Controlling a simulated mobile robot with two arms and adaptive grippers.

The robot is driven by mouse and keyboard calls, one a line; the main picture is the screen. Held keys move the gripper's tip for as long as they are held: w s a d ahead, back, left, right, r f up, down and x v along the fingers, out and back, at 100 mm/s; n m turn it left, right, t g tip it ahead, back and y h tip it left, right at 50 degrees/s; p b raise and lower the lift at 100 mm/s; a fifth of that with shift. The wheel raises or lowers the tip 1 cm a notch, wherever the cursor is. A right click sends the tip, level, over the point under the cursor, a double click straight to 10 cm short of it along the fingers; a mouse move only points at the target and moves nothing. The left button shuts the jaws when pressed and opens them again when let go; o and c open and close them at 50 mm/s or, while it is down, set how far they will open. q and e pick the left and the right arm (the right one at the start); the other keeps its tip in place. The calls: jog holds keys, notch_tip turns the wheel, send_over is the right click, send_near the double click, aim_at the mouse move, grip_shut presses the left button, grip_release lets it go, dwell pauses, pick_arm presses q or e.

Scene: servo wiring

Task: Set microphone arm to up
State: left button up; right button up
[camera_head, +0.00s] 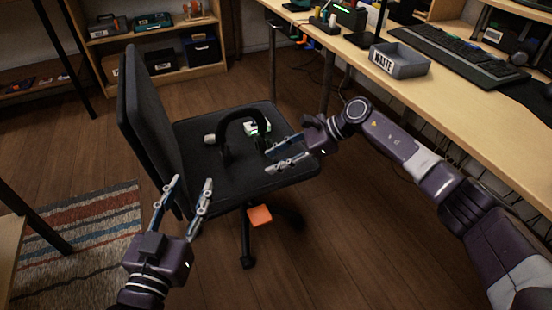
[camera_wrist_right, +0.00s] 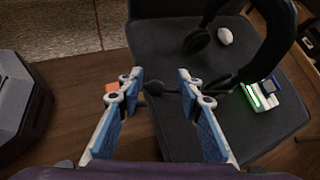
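A black headset (camera_head: 240,118) rests on the dark chair seat (camera_head: 190,168), its headband arched upward. It also shows in the right wrist view (camera_wrist_right: 262,58). Its thin microphone arm (camera_wrist_right: 178,90) reaches left from the near ear cup, its dark tip appearing between the fingers of my right gripper. My right gripper (camera_head: 268,162) is open beside the headset, over the seat's right part; its fingers show in the right wrist view (camera_wrist_right: 158,80). Contact with the microphone arm cannot be told. My left gripper (camera_head: 191,183) is open and empty in front of the chair's left side.
A white device with a green light (camera_wrist_right: 262,97) and a small white object (camera_head: 210,138) are on the seat. The chair backrest (camera_head: 150,120) stands at left. An orange piece (camera_head: 260,215) shows below the seat. A desk (camera_head: 460,105) with a waste tray (camera_head: 405,65) is at right.

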jog(key=shift+d+r, duration=0.1)
jog(key=shift+d, duration=0.05)
jog(key=v, duration=1.1)
jog(key=shift+d+r, duration=0.25)
jog(key=shift+s, duration=0.1)
